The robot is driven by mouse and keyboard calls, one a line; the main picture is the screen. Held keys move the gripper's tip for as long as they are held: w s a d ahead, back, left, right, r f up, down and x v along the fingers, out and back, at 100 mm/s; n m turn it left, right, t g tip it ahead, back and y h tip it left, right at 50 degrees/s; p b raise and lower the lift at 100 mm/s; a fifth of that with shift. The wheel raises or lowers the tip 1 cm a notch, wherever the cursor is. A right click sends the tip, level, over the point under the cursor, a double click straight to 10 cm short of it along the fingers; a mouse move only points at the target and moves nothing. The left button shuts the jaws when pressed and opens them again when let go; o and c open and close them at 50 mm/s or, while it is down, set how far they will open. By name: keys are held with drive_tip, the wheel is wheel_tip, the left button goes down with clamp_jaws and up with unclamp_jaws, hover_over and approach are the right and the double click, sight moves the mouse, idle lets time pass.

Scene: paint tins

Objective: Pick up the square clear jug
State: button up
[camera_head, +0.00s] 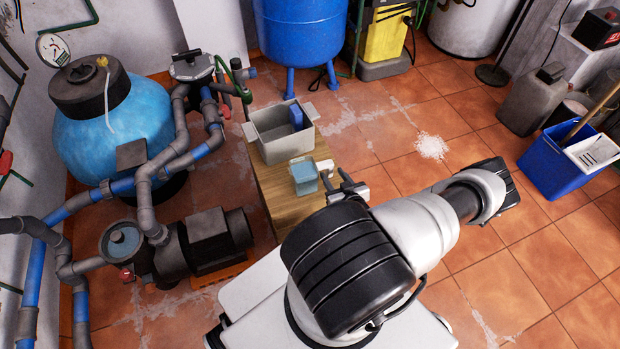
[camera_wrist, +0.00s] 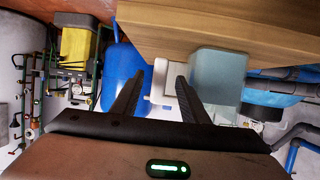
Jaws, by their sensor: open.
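The square clear jug (camera_head: 305,178) holds something pale blue and stands upright on the near right part of a wooden bench top. A pale part shows at its right side in the head view. In the wrist view the jug (camera_wrist: 218,78) is large, just right of the fingers. My gripper (camera_head: 338,184) is just right of the jug at about bench height. In the wrist view my gripper (camera_wrist: 160,76) is open, its two dark fingers apart. Pale grey shapes show between and beyond them; I cannot tell whether any is the jug's handle. No grip on the jug shows.
A grey bin (camera_head: 283,142) with a blue item inside stands behind the jug on the wooden bench (camera_head: 262,180). A pump (camera_head: 185,245) and pipes are left of the bench. A blue tank (camera_head: 302,40) stands behind. The tiled floor to the right is mostly clear.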

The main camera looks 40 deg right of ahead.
sight(331, 172)
drive_tip(key=x, duration=0.4)
drive_tip(key=shift+w+d+f+b, duration=0.1)
drive_tip(key=shift+b, duration=0.25)
clamp_jaws()
wheel_tip(331, 172, up, 10)
drive_tip(key=p, duration=0.2)
drive_tip(key=shift+p, duration=0.4)
drive_tip(key=c, duration=0.7)
unclamp_jaws()
clamp_jaws()
